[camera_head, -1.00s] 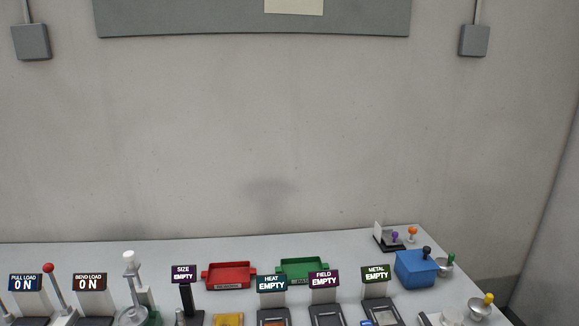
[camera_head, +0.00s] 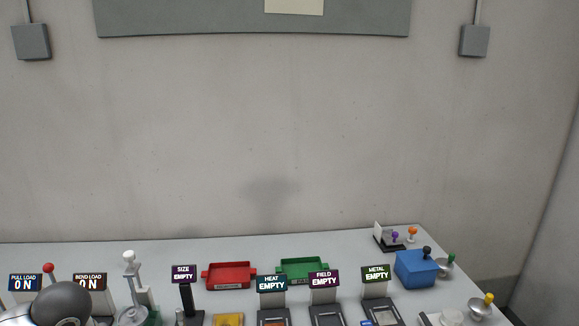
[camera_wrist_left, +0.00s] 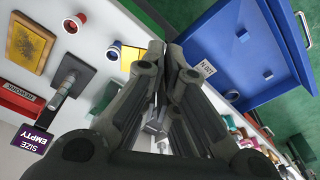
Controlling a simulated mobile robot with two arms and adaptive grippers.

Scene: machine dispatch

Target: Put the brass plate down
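My left gripper (camera_wrist_left: 165,55) fills the middle of the left wrist view. Its dark fingers are close together at the tips, and I see nothing held between them. A brownish, mottled plate in a yellow-orange frame (camera_wrist_left: 28,48), possibly the brass plate, lies on the table at the upper left of that view, apart from the fingers. A bright yellow piece (camera_wrist_left: 130,58) is partly hidden behind the gripper. In the head view a yellow item (camera_head: 228,320) shows at the bottom edge. My right gripper is in neither view.
A red tray (camera_head: 229,275) and a green tray (camera_head: 302,270) stand at the table's back. HEAT, FIELD and METAL signs read EMPTY, as does the SIZE sign (camera_head: 184,274). A blue box (camera_head: 416,268) stands at the right. A blue panel with a handle (camera_wrist_left: 245,50) shows beside the gripper.

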